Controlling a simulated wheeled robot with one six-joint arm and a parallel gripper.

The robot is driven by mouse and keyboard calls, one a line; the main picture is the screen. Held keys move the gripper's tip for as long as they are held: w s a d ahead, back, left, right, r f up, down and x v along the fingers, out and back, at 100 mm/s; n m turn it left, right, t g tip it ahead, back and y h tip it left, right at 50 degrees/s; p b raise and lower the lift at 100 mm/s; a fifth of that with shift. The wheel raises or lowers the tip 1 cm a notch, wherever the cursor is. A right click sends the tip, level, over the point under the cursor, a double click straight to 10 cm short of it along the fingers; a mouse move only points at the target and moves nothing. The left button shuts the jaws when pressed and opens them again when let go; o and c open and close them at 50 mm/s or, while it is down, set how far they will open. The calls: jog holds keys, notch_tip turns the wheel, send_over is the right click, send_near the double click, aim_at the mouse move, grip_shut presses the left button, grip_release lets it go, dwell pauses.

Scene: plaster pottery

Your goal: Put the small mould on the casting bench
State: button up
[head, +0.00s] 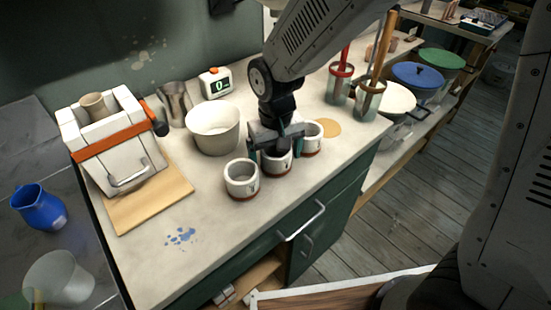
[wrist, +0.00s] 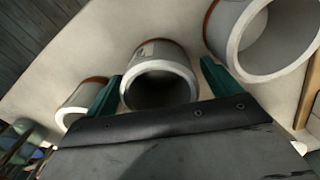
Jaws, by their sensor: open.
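Three white moulds with red-brown bases stand in a row on the pale worktop: a left one (head: 242,181), a middle one (head: 277,167) and a right one (head: 314,141). My gripper (head: 275,149) is over the middle mould, pointing down, with its jaws open. In the wrist view the green fingers (wrist: 162,88) lie either side of the middle mould (wrist: 160,60), with no clear grip on it. The neighbours show at the right (wrist: 228,30) and left (wrist: 75,103) there. I cannot tell which mould is the small one by label, nor which surface is the casting bench.
A white bowl (head: 213,133), metal jug (head: 175,105) and timer (head: 215,84) stand behind the moulds. A white kiln-like box (head: 118,168) sits on a board (head: 150,205) at left. Tool jars (head: 368,101) stand at right.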

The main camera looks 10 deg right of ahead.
jog(key=c, duration=1.3)
jog(key=shift+o, duration=0.2)
